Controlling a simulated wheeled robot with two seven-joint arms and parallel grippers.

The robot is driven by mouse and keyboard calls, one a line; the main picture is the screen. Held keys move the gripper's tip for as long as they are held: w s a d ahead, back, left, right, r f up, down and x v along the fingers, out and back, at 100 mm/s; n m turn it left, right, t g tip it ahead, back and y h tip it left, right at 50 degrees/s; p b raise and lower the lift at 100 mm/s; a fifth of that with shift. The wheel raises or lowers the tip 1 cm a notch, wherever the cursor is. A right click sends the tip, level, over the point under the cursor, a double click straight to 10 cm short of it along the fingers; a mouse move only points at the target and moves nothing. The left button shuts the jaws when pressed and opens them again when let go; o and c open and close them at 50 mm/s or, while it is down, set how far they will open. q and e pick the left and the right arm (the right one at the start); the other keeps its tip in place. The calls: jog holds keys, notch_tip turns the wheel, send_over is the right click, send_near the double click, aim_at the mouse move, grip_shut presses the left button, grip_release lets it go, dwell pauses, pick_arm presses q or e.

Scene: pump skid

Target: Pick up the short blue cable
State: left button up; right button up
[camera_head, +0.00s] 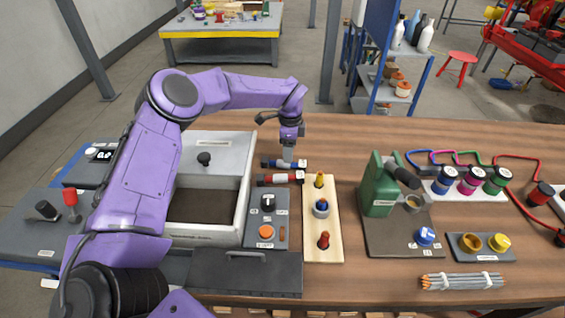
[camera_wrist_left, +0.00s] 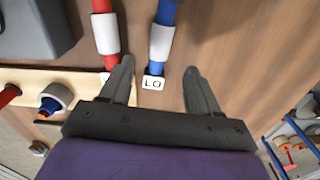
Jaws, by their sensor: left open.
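The short blue cable (camera_head: 269,163) lies on the wooden table, just behind a red one; it has blue ends and a white middle. In the left wrist view the blue cable (camera_wrist_left: 164,14) shows a white sleeve and a tag reading "LO". My left gripper (camera_head: 287,163) is open, pointing down at the cable. In the left wrist view my left gripper (camera_wrist_left: 159,66) has its fingers apart, with the cable's tagged end between them in the picture. I cannot tell whether they touch it. My right gripper is not in view.
The red cable (camera_head: 280,179) lies close beside the blue one, near one finger in the left wrist view (camera_wrist_left: 106,33). A wooden peg board (camera_head: 322,250) stands in front. A grey-white bin (camera_head: 190,236) is left, a green machine (camera_head: 378,185) right. The table behind is clear.

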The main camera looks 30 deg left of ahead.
pick_arm(q)
notch_tip(320, 180, down, 5)
jog(key=shift+s+a+r+p, duration=0.1)
jog(key=shift+s+r+p, duration=0.1)
jog(key=shift+p, duration=0.8)
jog(key=shift+a+f, duration=0.1)
jog(key=shift+f, duration=0.25)
jog(key=c, duration=1)
